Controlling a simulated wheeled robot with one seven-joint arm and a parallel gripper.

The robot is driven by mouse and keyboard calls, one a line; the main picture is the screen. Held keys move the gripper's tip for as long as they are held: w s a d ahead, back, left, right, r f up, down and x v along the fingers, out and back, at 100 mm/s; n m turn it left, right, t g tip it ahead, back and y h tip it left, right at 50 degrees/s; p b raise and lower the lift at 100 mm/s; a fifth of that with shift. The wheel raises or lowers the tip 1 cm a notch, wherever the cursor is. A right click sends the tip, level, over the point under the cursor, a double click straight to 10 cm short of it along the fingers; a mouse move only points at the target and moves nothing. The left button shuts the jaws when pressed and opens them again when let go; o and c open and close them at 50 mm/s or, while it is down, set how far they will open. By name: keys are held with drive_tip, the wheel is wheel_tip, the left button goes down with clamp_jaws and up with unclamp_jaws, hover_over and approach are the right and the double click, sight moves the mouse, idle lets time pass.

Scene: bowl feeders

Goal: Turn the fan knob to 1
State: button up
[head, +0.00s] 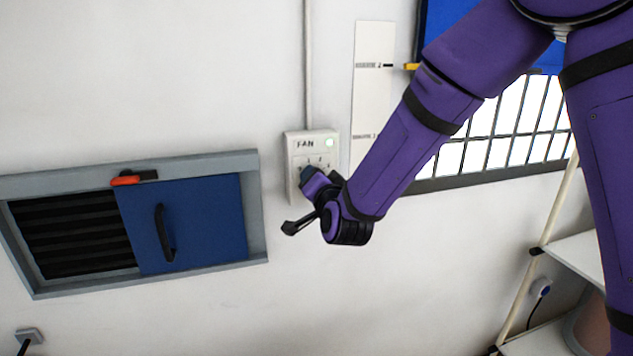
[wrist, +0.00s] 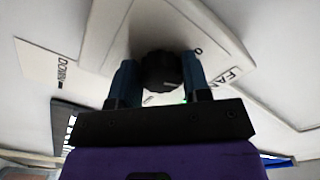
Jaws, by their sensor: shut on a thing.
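The fan control box (head: 296,143) is a pale wall plate marked FAN with a small green light. It also shows in the wrist view (wrist: 113,42). The black round fan knob (wrist: 162,72) sits between the two blue-grey fingers of my gripper (wrist: 160,78), which is shut on it. In the head view my gripper (head: 308,175) reaches the lower part of the box and hides the knob and part of the dial. Which number the knob points to cannot be told.
A wall vent with a blue sliding panel (head: 205,215) and an orange-red latch (head: 127,180) is to the left. A marked white strip (head: 371,95) and a barred window (head: 500,130) are to the right. A shelf (head: 575,258) stands at lower right.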

idle(0.3)
drive_tip(key=o, duration=0.9)
drive_tip(key=shift+s, duration=0.15)
drive_tip(key=v, duration=1)
drive_tip(key=shift+s+d, duration=0.1)
drive_tip(key=shift+s, duration=0.15)
drive_tip(key=shift+r, duration=0.1)
